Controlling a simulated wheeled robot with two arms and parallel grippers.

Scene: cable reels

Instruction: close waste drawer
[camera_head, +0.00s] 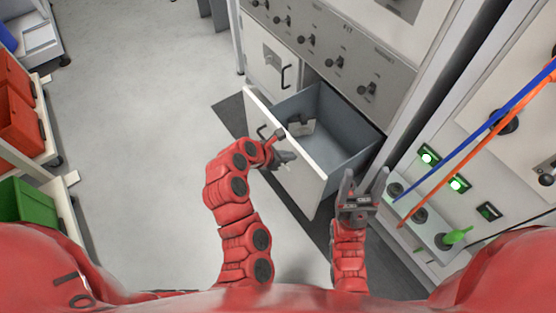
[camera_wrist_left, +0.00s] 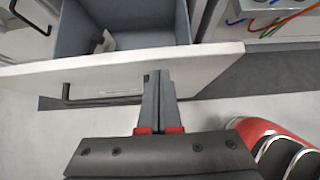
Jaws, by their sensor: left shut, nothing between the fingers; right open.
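The waste drawer (camera_head: 342,134) is pulled out of the cabinet, with a white front panel and a grey inside. A small pale piece (camera_head: 301,126) lies in it near its left side. The drawer front also shows in the left wrist view (camera_wrist_left: 215,62), with its dark handle (camera_wrist_left: 68,92) at the left. My left gripper (camera_head: 290,157) is shut and empty at the outer face of the front panel; its fingertips (camera_wrist_left: 158,76) overlap the panel, and I cannot tell whether they touch. My right gripper (camera_head: 362,180) is open and empty, right of the drawer's near corner.
A cabinet door (camera_head: 274,66) with a handle is left of the drawer, under a panel of knobs (camera_head: 335,62). A console (camera_head: 440,200) with green lights and blue and orange cables stands right. Red and green bins (camera_head: 30,212) stand far left. The floor (camera_head: 150,110) between is clear.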

